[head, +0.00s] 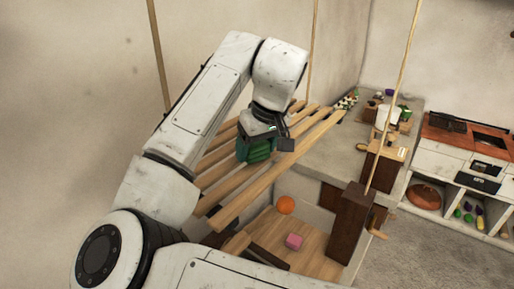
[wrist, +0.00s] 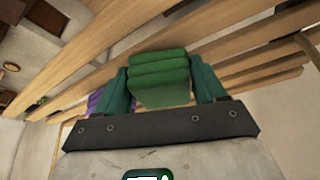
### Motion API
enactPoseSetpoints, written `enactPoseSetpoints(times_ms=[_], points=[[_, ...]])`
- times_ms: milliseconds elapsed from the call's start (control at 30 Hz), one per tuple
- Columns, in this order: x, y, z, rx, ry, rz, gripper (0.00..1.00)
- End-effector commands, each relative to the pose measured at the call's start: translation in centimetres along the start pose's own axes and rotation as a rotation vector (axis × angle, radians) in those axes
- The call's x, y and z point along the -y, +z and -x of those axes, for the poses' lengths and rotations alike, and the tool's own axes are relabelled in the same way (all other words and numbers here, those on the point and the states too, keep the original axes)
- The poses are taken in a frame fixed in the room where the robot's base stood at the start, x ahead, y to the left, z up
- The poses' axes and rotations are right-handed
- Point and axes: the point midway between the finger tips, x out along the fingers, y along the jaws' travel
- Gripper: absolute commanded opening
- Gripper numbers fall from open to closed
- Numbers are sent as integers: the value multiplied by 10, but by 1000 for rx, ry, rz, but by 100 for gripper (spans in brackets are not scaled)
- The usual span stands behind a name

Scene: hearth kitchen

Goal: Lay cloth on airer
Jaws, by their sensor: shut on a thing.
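The airer (head: 232,205) is a rack of pale wooden slats hung on ropes. It fills the upper part of the wrist view (wrist: 75,68). The cloth (head: 254,151) is a green folded bundle; in the wrist view (wrist: 160,75) its layered folds show between the teal fingers. My gripper (head: 262,140) is shut on the cloth, over the middle of the slats in the head view. It also shows in the wrist view (wrist: 161,88). Whether the cloth touches the slats, I cannot tell. A purple thing (wrist: 97,102) shows partly behind the left finger in the wrist view.
A dark wooden post (head: 347,222) with a crank handle stands at the right. Several items crowd the counter (head: 345,150) behind. Ropes rise from the airer.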

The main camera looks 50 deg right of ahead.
Motion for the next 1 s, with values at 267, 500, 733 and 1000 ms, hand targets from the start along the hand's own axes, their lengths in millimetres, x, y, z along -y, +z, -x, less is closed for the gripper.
enactPoseSetpoints(times_ms=[267, 500, 733, 1000], points=[[-1, 4, -7, -1, 1, -1, 41], [0, 5, -11, -1, 1, 0, 41], [-1, 8, -18, 1, 1, 0, 41], [-1, 11, -22, 8, -1, -1, 79]])
